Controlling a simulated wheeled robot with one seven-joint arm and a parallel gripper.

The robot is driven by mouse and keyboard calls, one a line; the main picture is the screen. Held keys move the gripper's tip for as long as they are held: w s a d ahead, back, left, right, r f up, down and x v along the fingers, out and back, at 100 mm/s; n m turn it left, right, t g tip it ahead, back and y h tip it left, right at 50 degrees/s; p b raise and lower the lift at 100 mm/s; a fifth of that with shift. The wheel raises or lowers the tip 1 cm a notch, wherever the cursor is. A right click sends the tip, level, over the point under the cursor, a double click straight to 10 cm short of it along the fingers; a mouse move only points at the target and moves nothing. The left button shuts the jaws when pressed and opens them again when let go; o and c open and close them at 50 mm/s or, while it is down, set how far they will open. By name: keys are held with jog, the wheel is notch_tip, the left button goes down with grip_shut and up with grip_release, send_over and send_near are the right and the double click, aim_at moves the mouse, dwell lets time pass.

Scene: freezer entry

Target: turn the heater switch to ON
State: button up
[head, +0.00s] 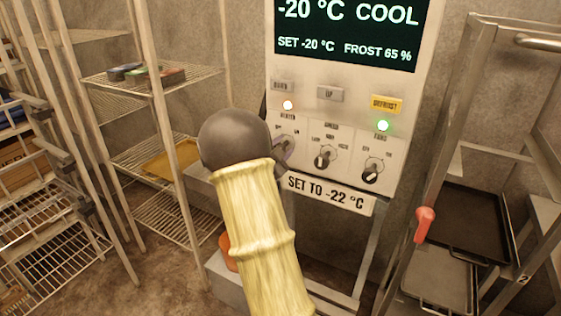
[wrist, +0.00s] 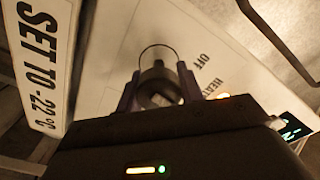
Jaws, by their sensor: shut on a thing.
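The heater switch (head: 284,141) is the leftmost of three rotary knobs on the white control panel, under a "HEATER" label. In the head view my gripper (head: 281,155) is at this knob, and my forearm and wrist hide part of it. In the wrist view the dark round knob (wrist: 160,84) sits between the two fingers of my gripper (wrist: 159,92), which are shut on it. The "OFF" label shows beside it. The "ON" mark and the knob's exact pointing are hard to make out.
An orange lamp (head: 288,105) glows above the heater label and a green lamp (head: 383,125) above the fans knob (head: 372,170). The middle knob (head: 323,157) stands close by. A "SET TO -22 °C" sign (head: 328,194) is below. Wire shelves (head: 150,80) stand left, a tray rack (head: 462,225) right.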

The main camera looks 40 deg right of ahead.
jog(key=m+b, duration=0.2)
jog(key=b, duration=0.1)
jog(key=m+b, duration=0.2)
jog(key=b, duration=0.1)
jog(key=shift+f, duration=0.3)
jog(key=shift+r+m+b, duration=0.2)
jog(key=shift+m+b, duration=0.4)
jog(key=shift+b, duration=0.3)
jog(key=shift+r, duration=0.2)
jog(key=o, duration=1)
jog(key=shift+a+f, duration=0.1)
jog(key=v, duration=1.7)
jog(key=shift+s+a+b, duration=0.2)
jog(key=shift+b, duration=0.2)
